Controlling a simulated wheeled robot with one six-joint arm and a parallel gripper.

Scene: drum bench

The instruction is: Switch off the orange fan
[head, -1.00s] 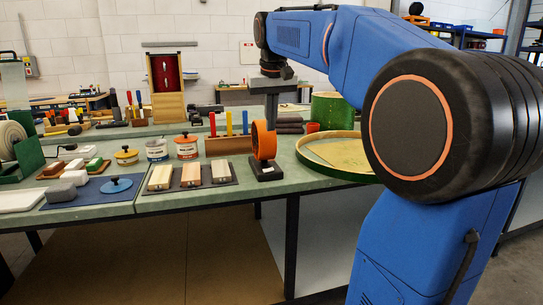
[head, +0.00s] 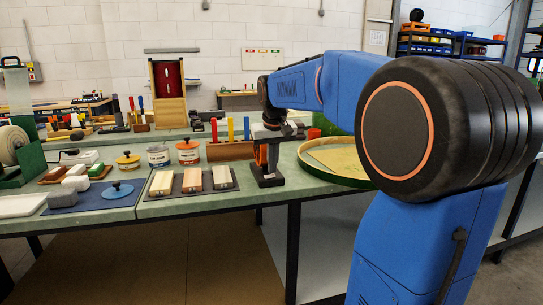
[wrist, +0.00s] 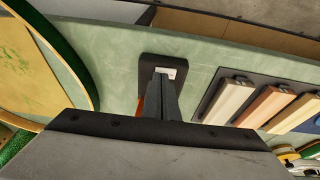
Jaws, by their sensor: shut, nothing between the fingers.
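The orange fan (head: 261,155) stands on a dark base (head: 267,178) near the front edge of the green bench. Most of its orange ring is hidden behind my gripper (head: 273,163) in the head view. In the wrist view, the dark base (wrist: 148,63) shows a small white patch with dark marks, and only a sliver of orange fan (wrist: 141,105) shows. My gripper (wrist: 162,80) is shut and empty, pointing down, with its fingertips close over the base beside the white patch. I cannot tell whether they touch it, nor whether the fan is running.
A dark mat (head: 150,193) with several light wooden blocks lies left of the fan. A round green-rimmed drum hoop (head: 310,165) lies close on the right. Behind are a wooden holder (head: 228,152) with coloured handles and an orange-lidded tin (head: 188,152).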

